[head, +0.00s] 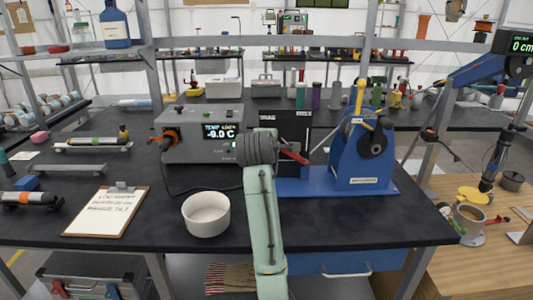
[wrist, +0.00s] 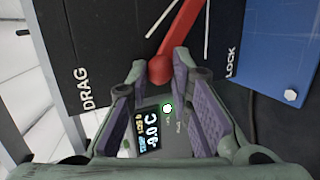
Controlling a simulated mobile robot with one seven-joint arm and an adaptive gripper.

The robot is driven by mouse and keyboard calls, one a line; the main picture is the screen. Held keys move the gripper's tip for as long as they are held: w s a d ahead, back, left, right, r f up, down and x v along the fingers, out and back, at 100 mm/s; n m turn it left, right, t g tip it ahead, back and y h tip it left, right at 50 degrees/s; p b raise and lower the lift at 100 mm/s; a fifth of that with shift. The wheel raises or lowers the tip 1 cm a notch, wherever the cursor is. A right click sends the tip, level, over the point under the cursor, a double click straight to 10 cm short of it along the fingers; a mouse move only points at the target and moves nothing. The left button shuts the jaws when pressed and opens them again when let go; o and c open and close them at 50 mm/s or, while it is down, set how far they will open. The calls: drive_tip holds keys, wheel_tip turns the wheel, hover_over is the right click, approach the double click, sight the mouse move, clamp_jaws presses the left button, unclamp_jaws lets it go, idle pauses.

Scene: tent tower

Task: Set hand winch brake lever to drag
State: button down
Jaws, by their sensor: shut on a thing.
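The winch brake lever is a red bar with a round red knob (wrist: 160,71) in the wrist view. Its bar runs from the knob up to the right, over a black panel (wrist: 100,35). The panel reads DRAG at left and LOCK at right, with thin white mark lines. The knob lies between the two labels. My gripper (wrist: 160,80) is shut on the knob end, a purple-padded finger on each side. In the head view the red lever (head: 294,157) shows beside my wrist, in front of the black panel (head: 295,130). The blue hand winch (head: 360,150) stands right of it.
A grey temperature box (head: 185,150) stands left of the panel. A white bowl (head: 206,214) and a clipboard (head: 107,211) lie on the dark bench (head: 390,225). A metal post and a blue lamp-like arm (head: 480,72) rise at the right.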

drive_tip(key=shift+d+r+m+y, duration=0.4)
drive_tip(key=shift+d+r+m, duration=0.3)
drive_tip(key=shift+d+r, duration=0.2)
drive_tip(key=shift+r, duration=0.1)
drive_tip(key=c, duration=1.4)
unclamp_jaws()
drive_tip(key=shift+c, duration=0.2)
drive_tip(key=v, duration=1.2)
